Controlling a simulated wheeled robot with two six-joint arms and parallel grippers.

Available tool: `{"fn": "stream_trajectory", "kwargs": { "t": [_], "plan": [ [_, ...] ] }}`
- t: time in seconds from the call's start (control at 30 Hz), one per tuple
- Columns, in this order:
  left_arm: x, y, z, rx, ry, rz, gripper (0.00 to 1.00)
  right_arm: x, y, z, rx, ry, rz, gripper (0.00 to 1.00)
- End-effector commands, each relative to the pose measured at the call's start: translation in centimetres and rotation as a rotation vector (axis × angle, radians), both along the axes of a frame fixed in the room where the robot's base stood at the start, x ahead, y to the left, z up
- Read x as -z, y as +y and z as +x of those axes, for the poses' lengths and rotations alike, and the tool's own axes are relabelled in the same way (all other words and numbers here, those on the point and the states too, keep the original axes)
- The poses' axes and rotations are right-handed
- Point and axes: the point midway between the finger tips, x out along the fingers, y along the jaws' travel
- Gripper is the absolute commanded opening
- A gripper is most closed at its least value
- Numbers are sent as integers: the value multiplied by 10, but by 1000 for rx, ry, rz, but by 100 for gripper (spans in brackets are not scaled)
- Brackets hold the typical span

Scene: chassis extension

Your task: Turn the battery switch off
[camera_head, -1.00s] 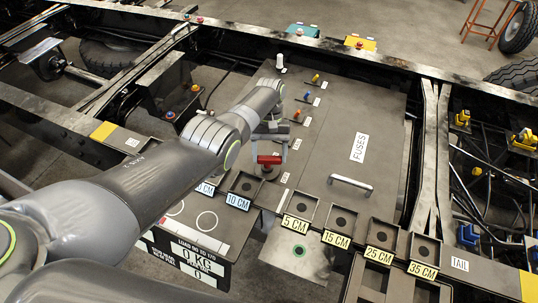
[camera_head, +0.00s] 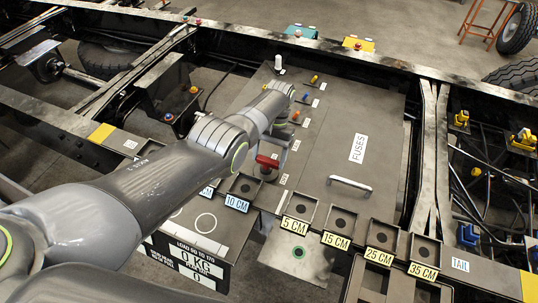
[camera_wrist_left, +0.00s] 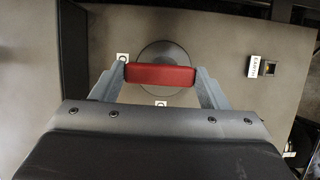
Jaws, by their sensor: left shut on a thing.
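The battery switch has a red bar handle (camera_head: 267,161) on a round dark base (camera_wrist_left: 165,52), set on the grey panel. In the left wrist view the red handle (camera_wrist_left: 160,74) lies crosswise between my two fingers. My left gripper (camera_head: 271,160) is shut on this handle, with one finger at each end. Small white marker labels sit on the panel beside the base, one at its left (camera_wrist_left: 122,57) and one below it (camera_wrist_left: 160,103). My right gripper is not in view.
A row of small coloured switches (camera_head: 305,96) runs along the panel beyond the handle. A metal grab handle (camera_head: 349,185) and a FUSES label (camera_head: 358,148) are to the right. Slots with centimetre labels (camera_head: 294,225) line the front edge. Frame rails surround the panel.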

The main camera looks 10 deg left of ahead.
Motion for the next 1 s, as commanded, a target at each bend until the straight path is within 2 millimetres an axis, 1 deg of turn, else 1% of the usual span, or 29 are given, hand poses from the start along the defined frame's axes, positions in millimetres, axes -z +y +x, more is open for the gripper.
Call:
{"fn": "stream_trajectory", "kwargs": {
  "t": [0.17, 0.2, 0.33, 0.37, 0.6, 0.73, 0.87, 1.0],
  "plan": [
    [-2, 0, 2, 4, -6, -1, 45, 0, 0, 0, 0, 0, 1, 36],
    [-2, 0, 2, 4, -6, -1, 71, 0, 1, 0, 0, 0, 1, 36],
    [-1, 0, 1, 3, -5, -1, 88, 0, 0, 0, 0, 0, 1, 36],
    [-1, 0, 1, 2, -4, -1, 90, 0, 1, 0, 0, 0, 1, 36],
    [-1, 0, 1, 1, -2, -1, 90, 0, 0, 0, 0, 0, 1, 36],
    [-5, 0, 1, 1, -2, -1, 90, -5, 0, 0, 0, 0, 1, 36],
    [-18, 2, 1, 0, -2, 0, 90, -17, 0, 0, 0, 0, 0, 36],
    [-36, 5, 2, -2, -2, -1, 90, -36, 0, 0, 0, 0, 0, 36]
  ]
}}
